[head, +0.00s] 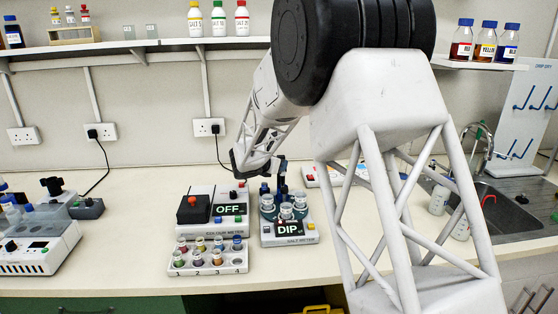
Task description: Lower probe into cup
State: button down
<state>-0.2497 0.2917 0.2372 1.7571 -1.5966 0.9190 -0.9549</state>
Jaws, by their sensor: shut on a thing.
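The salt meter (306,239) stands on the bench and its display reads "DIP". Several clear cups sit on its round dark carousel, one (286,211) at the front. A dark upright probe (282,183) shows just above and behind the cups. My gripper (275,166) is over the back of the meter, shut on what looks like the probe; the fingers are small and partly hidden. I cannot tell whether the probe's tip is above a cup or inside one.
Left of the meter stands a second meter (231,222) reading "OFF" with a black box and red knob. A numbered rack (208,262) of small vials lies in front. More instruments stand far left; a sink (505,212) is at right.

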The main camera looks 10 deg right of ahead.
jog(key=shift+f, duration=1.95)
jog(key=c, duration=0.9)
grip_release()
jog(key=v, duration=0.8)
